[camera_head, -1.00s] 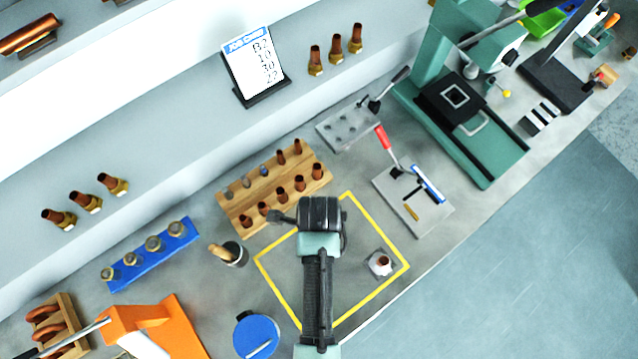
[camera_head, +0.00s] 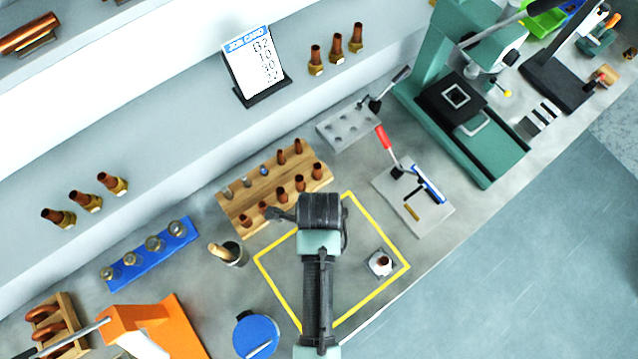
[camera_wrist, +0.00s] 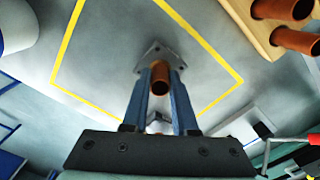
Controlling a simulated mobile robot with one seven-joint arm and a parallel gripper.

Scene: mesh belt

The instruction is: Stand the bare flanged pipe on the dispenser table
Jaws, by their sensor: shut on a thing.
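My gripper (camera_wrist: 160,80) is shut on a flanged pipe in the wrist view. This is a copper tube (camera_wrist: 161,84) with a square grey flange (camera_wrist: 152,55) at its far end; the tube's open end faces the wrist camera. In the head view my arm hides this pipe and the fingertips. Whether the flange touches the bench cannot be told. A second flanged pipe (camera_head: 380,262) stands upright near the right corner of the yellow outline, apart from my arm. I cannot tell for certain which surface is the dispenser table.
A yellow square outline (camera_head: 379,227) marks the bench under my arm. A wooden rack (camera_head: 240,205) of copper pipes lies behind it. A red-handled fixture (camera_head: 425,215), a green press (camera_head: 485,165), a dark cup (camera_head: 237,255), a blue round lid (camera_head: 257,337) and an orange tool (camera_head: 160,325) stand around.

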